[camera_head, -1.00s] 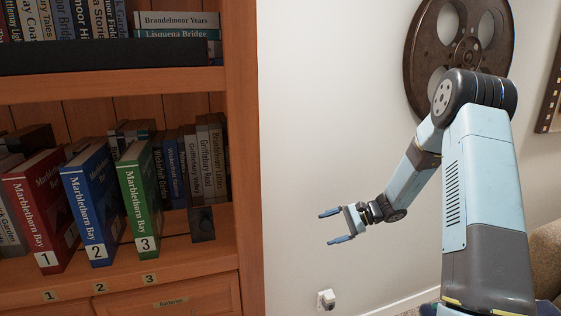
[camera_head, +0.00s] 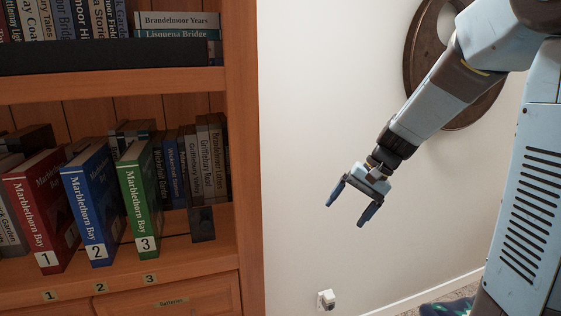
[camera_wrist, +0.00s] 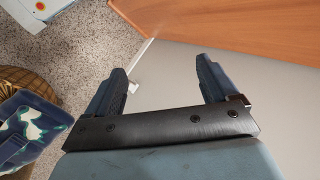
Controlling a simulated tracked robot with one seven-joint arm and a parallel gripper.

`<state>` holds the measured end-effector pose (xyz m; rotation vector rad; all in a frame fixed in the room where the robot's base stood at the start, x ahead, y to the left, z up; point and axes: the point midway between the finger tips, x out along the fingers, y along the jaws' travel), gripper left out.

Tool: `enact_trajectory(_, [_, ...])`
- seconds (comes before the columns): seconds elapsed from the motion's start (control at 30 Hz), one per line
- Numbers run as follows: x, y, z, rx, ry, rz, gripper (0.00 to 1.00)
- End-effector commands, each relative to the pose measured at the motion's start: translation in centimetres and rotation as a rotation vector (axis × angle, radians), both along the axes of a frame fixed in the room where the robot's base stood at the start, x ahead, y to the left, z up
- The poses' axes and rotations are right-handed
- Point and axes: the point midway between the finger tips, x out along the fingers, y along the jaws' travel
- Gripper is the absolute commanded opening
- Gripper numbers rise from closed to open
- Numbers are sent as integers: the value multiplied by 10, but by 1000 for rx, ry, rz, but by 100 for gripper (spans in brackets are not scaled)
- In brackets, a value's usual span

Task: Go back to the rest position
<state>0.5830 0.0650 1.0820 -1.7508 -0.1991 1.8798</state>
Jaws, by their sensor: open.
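My gripper (camera_head: 347,206) is open and empty in the head view. It hangs in front of the white wall, to the right of the bookcase and apart from it, with its fingers pointing down and slightly left. In the wrist view my gripper (camera_wrist: 168,82) shows two spread fingers with nothing between them. Three Marblethorn Bay books stand on the shelf: red number 1 (camera_head: 42,205), blue number 2 (camera_head: 95,200) and green number 3 (camera_head: 140,195). Each stands behind its matching number label on the shelf edge.
The wooden bookcase (camera_head: 245,150) fills the left side. The wrist view shows speckled carpet (camera_wrist: 75,45) and a wooden surface (camera_wrist: 240,25).

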Motion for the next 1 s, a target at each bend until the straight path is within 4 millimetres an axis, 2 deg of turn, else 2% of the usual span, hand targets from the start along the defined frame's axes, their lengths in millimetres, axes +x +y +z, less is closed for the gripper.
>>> enact_trajectory(0.1, [-23,-4,18,-71,-58,30,87])
enact_trajectory(0.4, [-79,-19,51,-240,-200,90,87])
enact_trajectory(0.8, [-149,-44,82,-445,-406,143,87])
enact_trajectory(1.0, [-178,-57,90,-526,-496,159,87])
